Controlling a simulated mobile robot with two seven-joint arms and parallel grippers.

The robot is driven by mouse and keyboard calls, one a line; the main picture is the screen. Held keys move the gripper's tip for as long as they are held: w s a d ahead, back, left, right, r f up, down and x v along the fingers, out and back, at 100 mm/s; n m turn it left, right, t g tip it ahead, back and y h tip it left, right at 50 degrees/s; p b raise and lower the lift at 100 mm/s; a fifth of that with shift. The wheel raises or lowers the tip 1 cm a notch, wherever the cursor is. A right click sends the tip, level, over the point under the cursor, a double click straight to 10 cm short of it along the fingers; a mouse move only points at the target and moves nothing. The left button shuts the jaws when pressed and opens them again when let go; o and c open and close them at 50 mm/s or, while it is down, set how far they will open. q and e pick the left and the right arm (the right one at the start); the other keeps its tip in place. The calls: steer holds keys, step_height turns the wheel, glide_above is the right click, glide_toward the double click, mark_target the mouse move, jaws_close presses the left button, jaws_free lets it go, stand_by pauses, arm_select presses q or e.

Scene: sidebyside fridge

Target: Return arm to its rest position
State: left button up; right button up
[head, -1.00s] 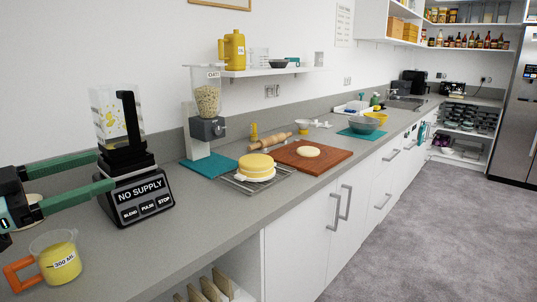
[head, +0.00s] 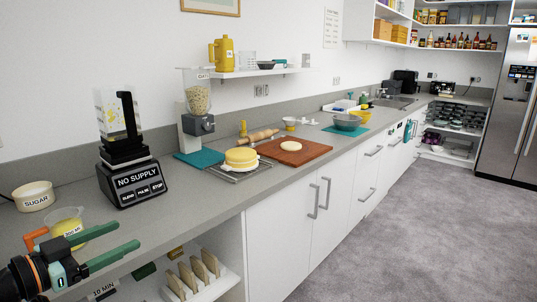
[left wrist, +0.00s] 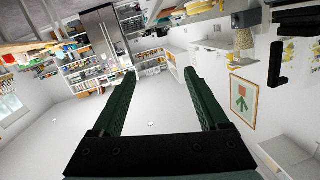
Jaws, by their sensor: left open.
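My left gripper (head: 118,247) shows at the lower left of the head view, with two green fingers spread apart and nothing between them. It is in front of the counter's front edge and partly covers the measuring cup (head: 66,222), which has an orange handle and yellow contents. In the left wrist view the open fingers (left wrist: 160,95) show with empty space between them, and the room appears tilted and upside down. My right gripper is not in view.
A blender (head: 134,180) reading "NO SUPPLY" and a sugar bowl (head: 34,196) stand on the counter (head: 200,213). A yellow cake (head: 241,157) and a wooden board (head: 294,152) lie farther along. Below is an open shelf with slices in a rack (head: 193,275). The floor (head: 420,235) at right is clear.

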arm_select(q)
steer(key=s+d+f+n+g+y+p, duration=0.1)
steer(key=s+f+n, duration=0.1)
steer(key=f, duration=0.6)
steer(key=s+d+f+n+y+p, duration=0.1)
steer(key=s+d+f+y+p, duration=0.15)
steer(key=f, duration=0.45)
steer(key=s+f+n+g+y, duration=0.1)
steer(key=s+f+n, duration=0.15)
steer(key=f, duration=0.55)
steer(key=s+d+f+g+y+p, duration=0.1)
steer(key=s+d+f, duration=0.3)
steer(key=s, duration=0.4)
steer(key=s+d+f+g+y+p, duration=0.1)
steer(key=s+d+f+p, duration=0.1)
steer(key=s+d+f, duration=0.2)
steer(key=s+f+n, duration=0.1)
steer(key=s+f, duration=0.2)
steer(key=s, duration=0.1)
steer(key=shift+s+d+g, duration=0.2)
steer(key=shift+d+g, duration=0.1)
steer(key=shift+d, duration=0.1)
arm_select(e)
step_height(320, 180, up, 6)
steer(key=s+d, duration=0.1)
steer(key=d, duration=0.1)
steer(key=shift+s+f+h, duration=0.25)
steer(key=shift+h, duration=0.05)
